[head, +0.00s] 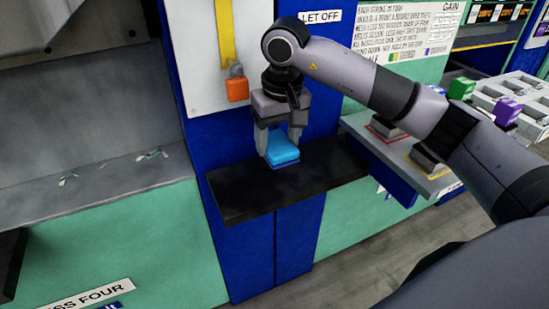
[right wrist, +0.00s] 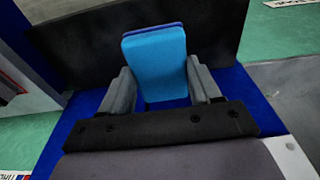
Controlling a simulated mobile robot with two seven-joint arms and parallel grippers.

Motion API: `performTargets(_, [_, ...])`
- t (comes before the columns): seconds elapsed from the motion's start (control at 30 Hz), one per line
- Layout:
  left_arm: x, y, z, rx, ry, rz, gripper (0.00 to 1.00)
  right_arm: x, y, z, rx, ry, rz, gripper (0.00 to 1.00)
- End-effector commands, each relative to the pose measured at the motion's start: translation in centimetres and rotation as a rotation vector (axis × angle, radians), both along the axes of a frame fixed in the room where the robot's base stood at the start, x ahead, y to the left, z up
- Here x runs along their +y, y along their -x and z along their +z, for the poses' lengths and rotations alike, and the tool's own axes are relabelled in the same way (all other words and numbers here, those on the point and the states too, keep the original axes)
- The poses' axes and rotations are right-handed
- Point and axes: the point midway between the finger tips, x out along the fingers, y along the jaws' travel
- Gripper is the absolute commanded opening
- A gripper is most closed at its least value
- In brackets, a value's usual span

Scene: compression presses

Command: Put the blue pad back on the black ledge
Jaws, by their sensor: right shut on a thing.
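The blue pad (head: 283,153) is a light blue block with a darker blue underside, and it also shows in the right wrist view (right wrist: 153,62). My right gripper (head: 279,141) points down and is shut on the pad, with one grey finger on each side. The black ledge (head: 245,193) is a flat dark shelf on the front of a blue column, and it also shows in the right wrist view (right wrist: 85,50). The pad is over the ledge's back part, at or just above its surface; I cannot tell if they touch. My left gripper is not in view.
An orange padlock (head: 237,88) hangs on a white panel behind my gripper. To the right, a grey shelf (head: 432,185) carries dark pads, with a green block (head: 461,88) and a purple block (head: 507,111) beyond. The ledge's left part is bare.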

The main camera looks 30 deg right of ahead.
Motion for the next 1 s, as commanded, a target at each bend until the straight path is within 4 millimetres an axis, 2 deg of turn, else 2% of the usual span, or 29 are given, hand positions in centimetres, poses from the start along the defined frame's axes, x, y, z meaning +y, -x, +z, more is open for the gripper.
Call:
performTargets(0.07, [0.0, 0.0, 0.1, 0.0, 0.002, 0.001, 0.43, 0.0, -1.2, 0.1, 0.0, 0.0, -0.001, 0.38])
performTargets(0.1, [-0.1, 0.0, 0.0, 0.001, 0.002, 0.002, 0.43, -0.1, -1.3, -0.7, 0.004, 0.001, -0.001, 0.38])
performTargets(0.2, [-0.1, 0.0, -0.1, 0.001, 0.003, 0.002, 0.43, -0.1, -1.1, -2.4, 0.003, 0.001, 0.001, 0.38])
performTargets(0.47, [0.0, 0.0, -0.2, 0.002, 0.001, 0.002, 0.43, -0.1, -1.1, -4.4, 0.002, 0.0, 0.001, 0.38])
performTargets(0.6, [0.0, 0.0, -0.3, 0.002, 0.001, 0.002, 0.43, -0.1, -1.1, -6.6, 0.004, 0.0, 0.0, 0.38])
performTargets(1.0, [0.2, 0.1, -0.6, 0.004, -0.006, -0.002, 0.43, -0.1, -1.5, -7.4, -0.001, 0.001, 0.0, 0.38])
